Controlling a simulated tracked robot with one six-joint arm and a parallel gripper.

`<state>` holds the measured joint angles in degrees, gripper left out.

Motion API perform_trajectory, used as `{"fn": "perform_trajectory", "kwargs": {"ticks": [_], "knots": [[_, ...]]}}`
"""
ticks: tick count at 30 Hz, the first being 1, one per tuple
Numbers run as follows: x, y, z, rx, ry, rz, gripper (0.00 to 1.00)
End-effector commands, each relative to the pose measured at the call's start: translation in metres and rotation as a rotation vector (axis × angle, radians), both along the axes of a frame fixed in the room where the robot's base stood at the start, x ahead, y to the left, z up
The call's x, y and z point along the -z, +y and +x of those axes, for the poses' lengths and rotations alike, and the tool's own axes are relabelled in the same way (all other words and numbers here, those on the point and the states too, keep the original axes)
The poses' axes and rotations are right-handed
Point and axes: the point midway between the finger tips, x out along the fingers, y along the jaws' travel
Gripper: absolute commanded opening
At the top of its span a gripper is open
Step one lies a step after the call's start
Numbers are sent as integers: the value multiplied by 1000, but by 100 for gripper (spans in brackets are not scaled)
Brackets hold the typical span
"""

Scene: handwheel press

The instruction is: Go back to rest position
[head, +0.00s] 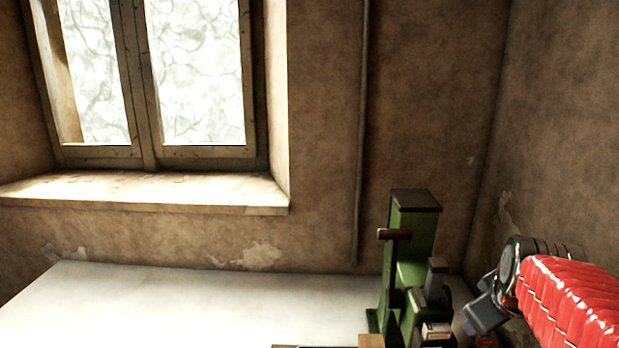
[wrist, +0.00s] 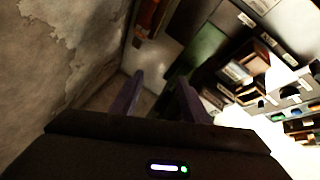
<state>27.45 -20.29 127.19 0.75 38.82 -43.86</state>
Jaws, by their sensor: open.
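The green press (head: 411,240) stands at the right end of the white table in the head view, with a dark brown top and a brown-capped part on its left. My gripper shows in the wrist view (wrist: 160,76), with two purple fingers apart and nothing between them. In the head view my red-sleeved arm comes in from the lower right, and its dark wrist end is right of the press. The fingers cannot be made out clearly there. A blurred green surface (wrist: 203,48) lies beyond the fingers in the wrist view. The press's lower part is cut off by the picture edge.
The white table (head: 180,300) is bare across its left and middle. A wooden block (head: 371,341) sits at its front. A stained wall (wrist: 60,60) is close on the left in the wrist view. Several labelled boxes (wrist: 236,72) lie at the right there. A window (head: 150,75) is at the back left.

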Motion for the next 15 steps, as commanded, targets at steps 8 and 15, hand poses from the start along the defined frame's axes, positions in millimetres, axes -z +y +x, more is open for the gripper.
{"fn": "perform_trajectory", "kwargs": {"ticks": [8,15], "knots": [[-24,58,-16,-54,-66,-32,42],[2,133,-53,39,-54,179,42]]}}
